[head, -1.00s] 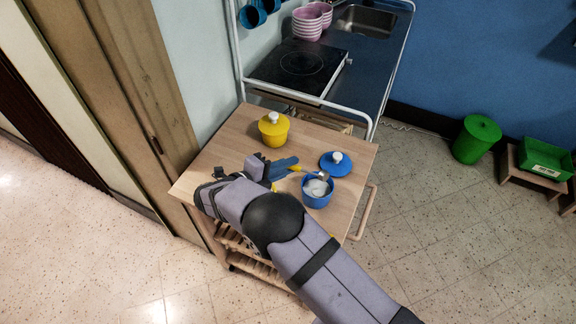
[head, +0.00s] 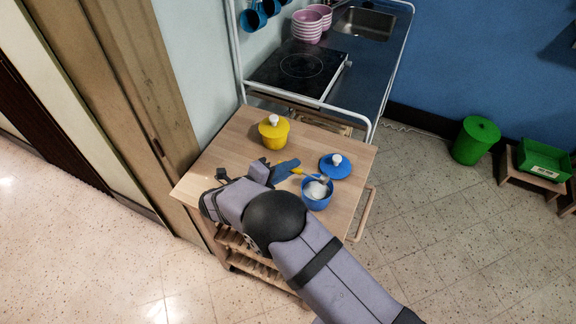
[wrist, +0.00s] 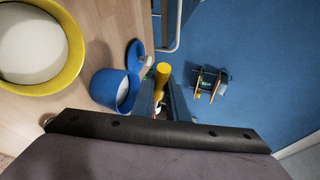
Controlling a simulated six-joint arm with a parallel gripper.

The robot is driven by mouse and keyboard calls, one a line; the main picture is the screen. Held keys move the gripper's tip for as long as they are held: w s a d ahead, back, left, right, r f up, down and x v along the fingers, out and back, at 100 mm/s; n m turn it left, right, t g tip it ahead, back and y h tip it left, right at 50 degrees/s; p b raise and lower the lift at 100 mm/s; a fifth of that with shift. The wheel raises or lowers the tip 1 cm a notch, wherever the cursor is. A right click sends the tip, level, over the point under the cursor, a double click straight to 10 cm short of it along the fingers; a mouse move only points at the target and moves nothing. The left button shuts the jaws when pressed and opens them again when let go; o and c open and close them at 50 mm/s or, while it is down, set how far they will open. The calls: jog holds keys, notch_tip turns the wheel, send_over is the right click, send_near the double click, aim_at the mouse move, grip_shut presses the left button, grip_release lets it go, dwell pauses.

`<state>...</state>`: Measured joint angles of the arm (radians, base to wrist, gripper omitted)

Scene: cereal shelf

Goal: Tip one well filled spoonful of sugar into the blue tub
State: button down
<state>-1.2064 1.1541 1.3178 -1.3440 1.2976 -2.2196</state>
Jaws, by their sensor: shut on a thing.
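My gripper (head: 290,170) is shut on the yellow handle of a spoon (head: 297,171); the handle also shows between the fingers in the wrist view (wrist: 161,76). The spoon's grey bowl is at the far rim of the blue tub (head: 316,204) in the head view; whether it touches, and how full it is, I cannot tell. The blue tub stands open on the wooden trolley top with white contents, and shows left of the fingers in the wrist view (wrist: 106,88). A yellow-rimmed round vessel (wrist: 75,62) with a white inside fills the wrist view's upper left.
A blue lid (head: 330,169) with a white knob lies just behind the blue tub. A lidded yellow tub (head: 273,132) stands at the back of the trolley top (head: 225,152). My arm covers the trolley's near part. The right rear of the top is clear.

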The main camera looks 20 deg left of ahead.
jog(key=shift+s+d+r+m+y+p, duration=0.15)
jog(key=shift+d+r+m+y+p, duration=0.1)
jog(key=shift+r+m+y+p, duration=0.2)
jog(key=shift+f, duration=0.1)
jog(key=d+r+m+b, duration=0.1)
jog(key=s+d+r+m+t+y, duration=0.1)
jog(key=m, duration=0.1)
jog(key=shift+d+y+b, duration=0.25)
jog(key=shift+b, duration=0.1)
jog(key=s+d+r+m+t+y+b, duration=0.2)
jog(key=d+r+m+b, duration=0.4)
jog(key=b, duration=1)
jog(key=shift+s+d+m+t+y, duration=0.45)
jog(key=shift+d+m+t, duration=0.75)
jog(key=shift+m, duration=1.05)
jog(key=shift+s, duration=0.1)
